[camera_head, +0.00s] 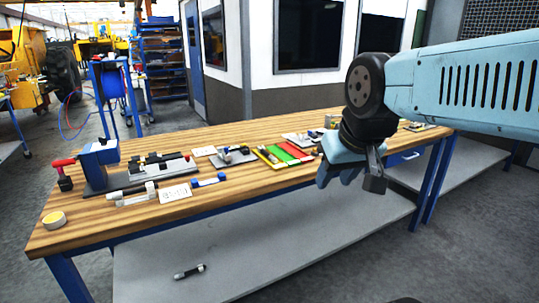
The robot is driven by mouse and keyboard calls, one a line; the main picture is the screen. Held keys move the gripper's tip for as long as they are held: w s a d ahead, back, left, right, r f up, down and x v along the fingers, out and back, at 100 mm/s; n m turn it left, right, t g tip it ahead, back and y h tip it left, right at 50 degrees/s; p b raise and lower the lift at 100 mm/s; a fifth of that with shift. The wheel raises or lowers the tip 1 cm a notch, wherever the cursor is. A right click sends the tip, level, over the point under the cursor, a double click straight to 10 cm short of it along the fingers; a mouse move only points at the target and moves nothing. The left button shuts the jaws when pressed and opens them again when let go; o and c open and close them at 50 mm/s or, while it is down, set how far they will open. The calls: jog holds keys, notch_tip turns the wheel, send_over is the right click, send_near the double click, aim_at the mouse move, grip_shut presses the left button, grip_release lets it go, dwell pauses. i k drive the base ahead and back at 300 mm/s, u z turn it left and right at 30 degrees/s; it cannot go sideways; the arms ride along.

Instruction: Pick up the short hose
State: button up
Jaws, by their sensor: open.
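A short dark tube with pale metal ends (189,272), which looks like the short hose, lies on the grey lower shelf at the bottom left of the head view. It is small in the picture, so its details are unclear. My gripper (352,184) hangs at the front edge of the bench top, right of centre. It is open, and I see nothing between its fingers. It is well up and to the right of the tube, not touching it.
The wooden bench top (150,222) overhangs the grey lower shelf (280,252). Several tools and parts stand on top, with a blue vise-like stand (100,165), a yellow tape roll (54,219) and a red-green tray (287,152). The lower shelf around the tube is clear.

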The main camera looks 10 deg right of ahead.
aim_at(261, 149)
jog(key=u, duration=0.05)
jog(key=i, duration=1)
jog(key=z, duration=0.15)
